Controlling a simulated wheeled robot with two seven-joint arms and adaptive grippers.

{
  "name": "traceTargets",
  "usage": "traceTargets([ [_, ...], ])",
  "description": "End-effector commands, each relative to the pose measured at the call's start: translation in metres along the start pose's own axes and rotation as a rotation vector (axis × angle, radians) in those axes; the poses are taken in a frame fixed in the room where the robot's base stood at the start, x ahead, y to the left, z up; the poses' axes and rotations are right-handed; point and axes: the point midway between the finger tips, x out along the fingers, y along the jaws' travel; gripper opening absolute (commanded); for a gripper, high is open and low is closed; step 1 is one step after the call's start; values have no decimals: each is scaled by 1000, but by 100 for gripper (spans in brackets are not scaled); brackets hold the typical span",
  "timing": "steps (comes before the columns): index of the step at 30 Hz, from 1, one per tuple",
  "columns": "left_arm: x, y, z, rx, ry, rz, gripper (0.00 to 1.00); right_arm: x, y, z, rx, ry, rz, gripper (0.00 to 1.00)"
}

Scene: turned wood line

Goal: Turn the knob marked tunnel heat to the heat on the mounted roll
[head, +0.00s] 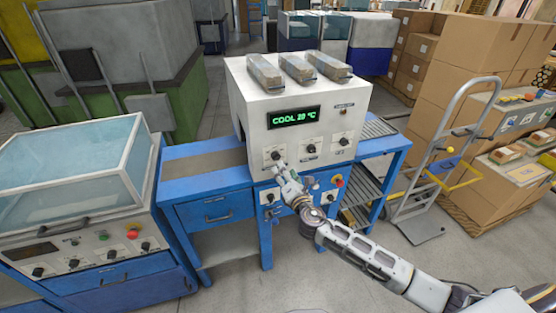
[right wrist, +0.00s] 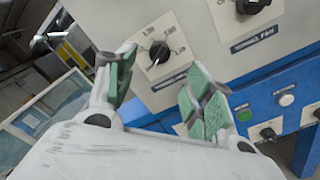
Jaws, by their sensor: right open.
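A white machine (head: 254,108) with a green display (head: 294,117) reading COOL and about 20 °C stands on a blue frame. Its front has three black knobs: left (head: 276,155), middle (head: 310,148) and right (head: 343,141). Their name labels are too small to read in the head view. My right gripper (head: 281,172) is open just below the left knob. In the right wrist view, that black knob (right wrist: 160,52) sits on a white dial plate ahead of my green fingertips (right wrist: 160,86), apart from them. No mounted roll can be made out. My left gripper is not in view.
Three wrapped packs (head: 300,68) lie on the machine. A blue lower panel holds further knobs, a green button (right wrist: 244,114) and a red button (head: 338,181). A glass-lidded machine (head: 75,165) stands left. A hand truck (head: 440,150) and cartons (head: 480,85) stand right.

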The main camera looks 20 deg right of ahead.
Motion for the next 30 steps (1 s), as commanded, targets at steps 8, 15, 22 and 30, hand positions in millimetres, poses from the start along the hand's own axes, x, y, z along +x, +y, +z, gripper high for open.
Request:
traceTargets([
  [8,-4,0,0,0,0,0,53,26,1,1,1,-1,1,53],
  [15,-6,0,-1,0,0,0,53,48,0,0,0,-1,0,53],
  [22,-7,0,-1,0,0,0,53,67,0,0,1,-1,-1,53],
  [30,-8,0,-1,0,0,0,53,81,0,0,1,0,0,53],
])
